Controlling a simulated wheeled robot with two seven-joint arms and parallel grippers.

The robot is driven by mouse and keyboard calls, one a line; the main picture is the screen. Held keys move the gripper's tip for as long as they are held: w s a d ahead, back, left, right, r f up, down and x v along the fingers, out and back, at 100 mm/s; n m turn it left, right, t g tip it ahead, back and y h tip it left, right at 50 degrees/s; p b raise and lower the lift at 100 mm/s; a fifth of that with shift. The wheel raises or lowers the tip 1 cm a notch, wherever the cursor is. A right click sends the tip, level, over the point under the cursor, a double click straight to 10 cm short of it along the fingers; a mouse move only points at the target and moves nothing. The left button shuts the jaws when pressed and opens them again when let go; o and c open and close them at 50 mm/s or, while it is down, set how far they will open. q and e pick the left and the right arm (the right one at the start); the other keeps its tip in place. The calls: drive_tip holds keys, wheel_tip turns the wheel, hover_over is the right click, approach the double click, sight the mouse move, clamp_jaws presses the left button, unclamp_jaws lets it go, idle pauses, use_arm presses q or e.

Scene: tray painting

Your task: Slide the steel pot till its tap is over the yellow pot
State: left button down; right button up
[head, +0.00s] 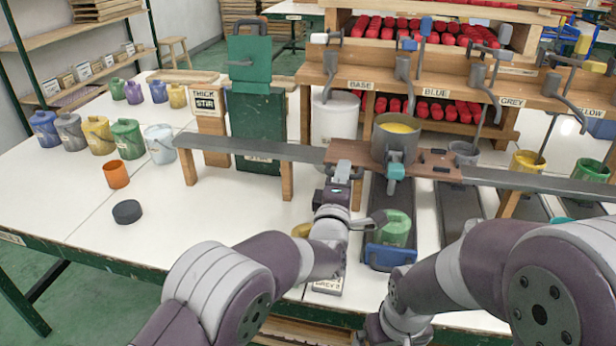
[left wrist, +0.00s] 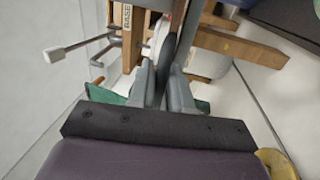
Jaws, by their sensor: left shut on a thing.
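The steel pot (head: 397,143), with yellow paint inside, stands on a brown sliding board (head: 350,152) on a dark rail. Its teal tap (head: 395,172) hangs at the front, above and behind a green pot (head: 396,228) on a blue tray. A yellow pot (head: 301,230), mostly hidden by my left arm, stands left of it; a yellow edge also shows in the left wrist view (left wrist: 278,163). My left gripper (head: 340,174) is shut on a dark piece (left wrist: 168,58) at the board's left end. My right gripper (head: 393,335) is at the bottom edge, its fingers unclear.
The rail (head: 260,149) runs left on wooden legs. A green board (head: 256,115) and a white bucket (head: 334,115) stand behind it. Several coloured pots and an orange cup (head: 116,175) are at left. A black disc (head: 127,212) lies on the open white table.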

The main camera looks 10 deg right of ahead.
sight(360, 176)
use_arm(q)
drive_tip(key=shift+s+d, duration=0.3)
drive_tip(key=shift+d, duration=0.55)
drive_tip(key=shift+s+d, duration=0.3)
drive_tip(key=shift+d, duration=0.5)
drive_tip(key=c, duration=1.2)
unclamp_jaws()
drive_tip(key=v, duration=1.2)
drive_tip(key=shift+s, duration=0.3)
